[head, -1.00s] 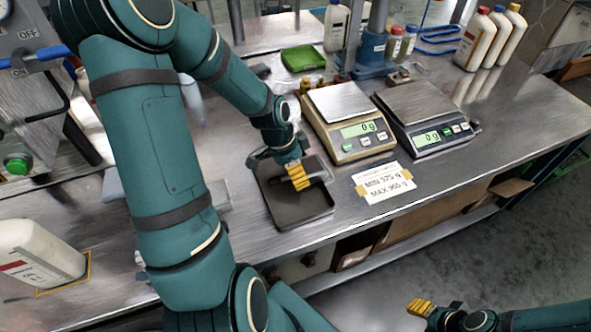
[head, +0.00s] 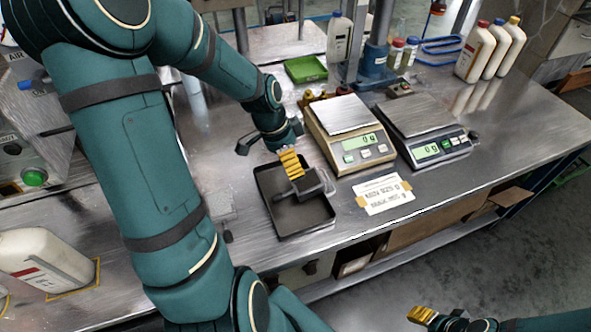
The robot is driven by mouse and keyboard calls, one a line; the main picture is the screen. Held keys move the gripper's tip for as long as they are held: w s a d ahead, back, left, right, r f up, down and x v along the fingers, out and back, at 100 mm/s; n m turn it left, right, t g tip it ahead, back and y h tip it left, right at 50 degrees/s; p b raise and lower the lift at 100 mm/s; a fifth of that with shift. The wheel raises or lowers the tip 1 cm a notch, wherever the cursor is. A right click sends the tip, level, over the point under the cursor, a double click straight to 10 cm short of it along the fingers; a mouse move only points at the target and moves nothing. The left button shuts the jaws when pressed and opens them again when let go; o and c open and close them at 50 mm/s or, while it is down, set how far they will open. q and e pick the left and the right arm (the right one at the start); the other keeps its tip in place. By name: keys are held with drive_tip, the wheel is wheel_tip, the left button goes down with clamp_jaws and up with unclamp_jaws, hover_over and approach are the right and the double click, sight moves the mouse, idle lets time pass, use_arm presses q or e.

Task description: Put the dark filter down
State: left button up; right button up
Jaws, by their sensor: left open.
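The dark filter (head: 309,185) is a small dark piece in the black tray (head: 292,224), at the tray's right side. It appears to rest in the tray. My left gripper (head: 287,163) is open, over the back part of the tray and just up-left of the filter. Its ribbed yellow finger pad hides part of the tray and comes close to the filter; I cannot tell whether they touch. My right gripper (head: 428,316) is at the bottom right, away from the tray; its jaw opening is not clear.
Two scales (head: 350,130) (head: 425,130) reading 0 g stand right of the tray. A taped paper label (head: 384,194) lies in front. White bottles (head: 483,48) stand at the back right, and a white jug (head: 45,260) is at the left. A green tray (head: 306,69) is behind.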

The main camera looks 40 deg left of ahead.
use_arm(q)
drive_tip(key=shift+p+v, duration=0.4)
drive_tip(key=shift+v, duration=1.85)
